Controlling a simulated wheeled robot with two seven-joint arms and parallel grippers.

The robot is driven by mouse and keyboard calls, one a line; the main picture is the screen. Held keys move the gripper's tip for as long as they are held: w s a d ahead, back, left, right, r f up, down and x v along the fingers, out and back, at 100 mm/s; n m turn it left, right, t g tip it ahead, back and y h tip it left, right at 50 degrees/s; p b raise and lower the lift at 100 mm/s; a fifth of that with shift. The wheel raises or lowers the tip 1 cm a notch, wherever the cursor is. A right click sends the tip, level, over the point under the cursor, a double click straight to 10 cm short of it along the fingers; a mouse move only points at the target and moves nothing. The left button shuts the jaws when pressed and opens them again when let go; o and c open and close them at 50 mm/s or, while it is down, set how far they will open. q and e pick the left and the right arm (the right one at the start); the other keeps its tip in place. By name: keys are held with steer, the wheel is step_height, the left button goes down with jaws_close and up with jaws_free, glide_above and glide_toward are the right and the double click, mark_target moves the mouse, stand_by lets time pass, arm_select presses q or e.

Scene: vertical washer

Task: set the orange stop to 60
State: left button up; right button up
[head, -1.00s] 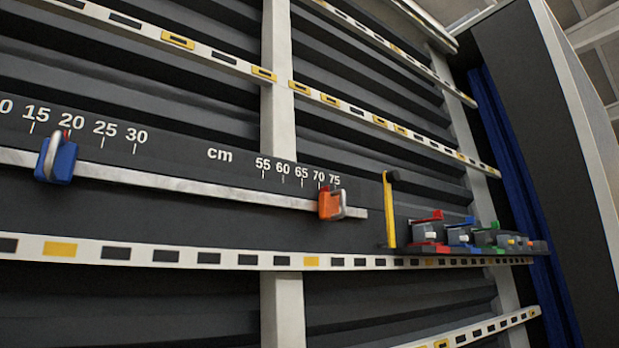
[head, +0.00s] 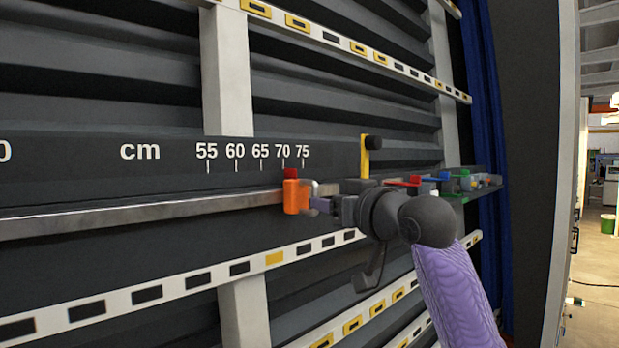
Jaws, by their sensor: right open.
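The orange stop (head: 292,197) sits on the metal rail (head: 150,216), near the right end of the scale. Its red pointer lies between the 70 and 75 ticks, closer to 70. A silver loop handle shows on the right side of the stop. My right gripper (head: 319,204) is open, with its fingertips right beside that handle; whether they touch it I cannot tell. The far finger is mostly hidden. The cm scale (head: 139,152) shows 55, 60, 65, 70 and 75, with 60 to the left of the stop. My left gripper is not in view.
Small coloured clamps (head: 445,182) sit farther right, partly behind my arm. The rail left of the orange stop is clear in view. Slotted white strips (head: 145,294) run below.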

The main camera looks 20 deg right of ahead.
mark_target(305, 197)
steer(key=w, duration=0.1)
steer(key=w+p, duration=0.1)
steer(key=w, duration=0.1)
steer(key=w+p, duration=0.1)
steer(key=w, duration=0.1)
steer(key=shift+a, duration=0.35)
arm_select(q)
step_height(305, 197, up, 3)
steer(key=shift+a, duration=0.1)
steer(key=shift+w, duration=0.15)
arm_select(e)
jaws_close()
stand_by(0.5)
